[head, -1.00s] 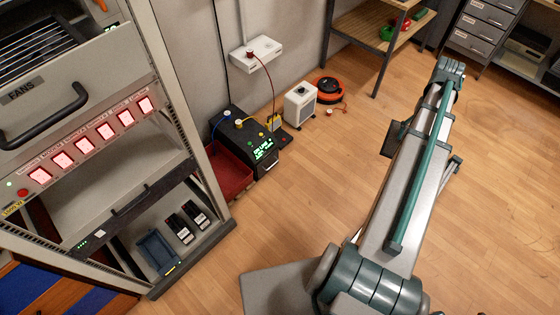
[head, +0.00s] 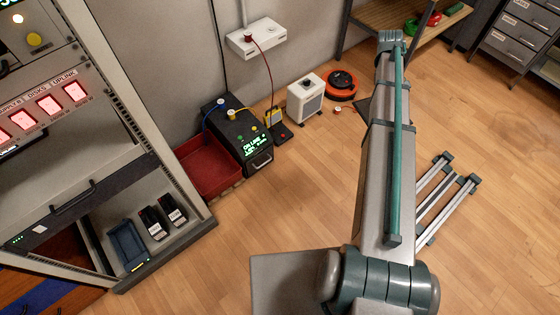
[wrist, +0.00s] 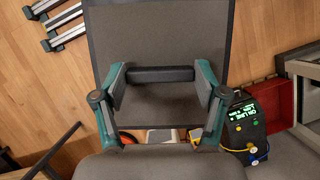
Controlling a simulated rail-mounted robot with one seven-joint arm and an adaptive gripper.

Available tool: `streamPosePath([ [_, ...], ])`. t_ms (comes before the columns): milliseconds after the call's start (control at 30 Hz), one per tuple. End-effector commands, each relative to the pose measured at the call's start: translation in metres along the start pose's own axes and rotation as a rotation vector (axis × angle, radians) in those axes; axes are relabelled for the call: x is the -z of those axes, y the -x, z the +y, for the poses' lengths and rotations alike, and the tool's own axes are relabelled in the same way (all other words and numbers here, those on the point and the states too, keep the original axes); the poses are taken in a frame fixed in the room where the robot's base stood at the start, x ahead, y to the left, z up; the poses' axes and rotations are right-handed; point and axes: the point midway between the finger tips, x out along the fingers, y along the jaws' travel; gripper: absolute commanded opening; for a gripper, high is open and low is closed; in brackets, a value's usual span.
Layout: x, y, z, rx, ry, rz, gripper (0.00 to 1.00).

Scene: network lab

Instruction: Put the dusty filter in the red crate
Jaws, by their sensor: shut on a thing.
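The dusty filter (wrist: 155,35) is a flat grey-brown panel with a dark rim, filling the upper middle of the wrist view. My gripper (wrist: 160,82) is shut on it, with its teal fingers at the two ends of a dark bar on the panel. In the head view my arm hides the gripper and most or all of the filter. The red crate (head: 198,180) stands on the floor against the wall, between the rack and a black power unit. It also shows at the right of the wrist view (wrist: 284,106), apart from the filter.
The black power unit (head: 236,130) with a green display stands right beside the crate. A white heater (head: 306,102) and an orange cable reel (head: 342,85) stand along the wall. The rack (head: 130,90) borders the crate on the left. The wooden floor (head: 270,205) in front is clear.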

Motion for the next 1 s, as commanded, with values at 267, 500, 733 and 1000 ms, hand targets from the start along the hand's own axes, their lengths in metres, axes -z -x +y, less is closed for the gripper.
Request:
streamPosePath([
  [267, 0.149, -0.042, -0.081, -0.228, 0.549, -0.001, 0.30],
  [500, 0.254, -0.072, -0.171, -0.421, 1.012, -0.001, 0.30],
  [733, 0.339, -0.104, -0.273, -0.597, 1.437, 0.001, 0.30],
  [1000, 0.416, -0.146, -0.406, -0.796, 1.914, 0.001, 0.30],
])
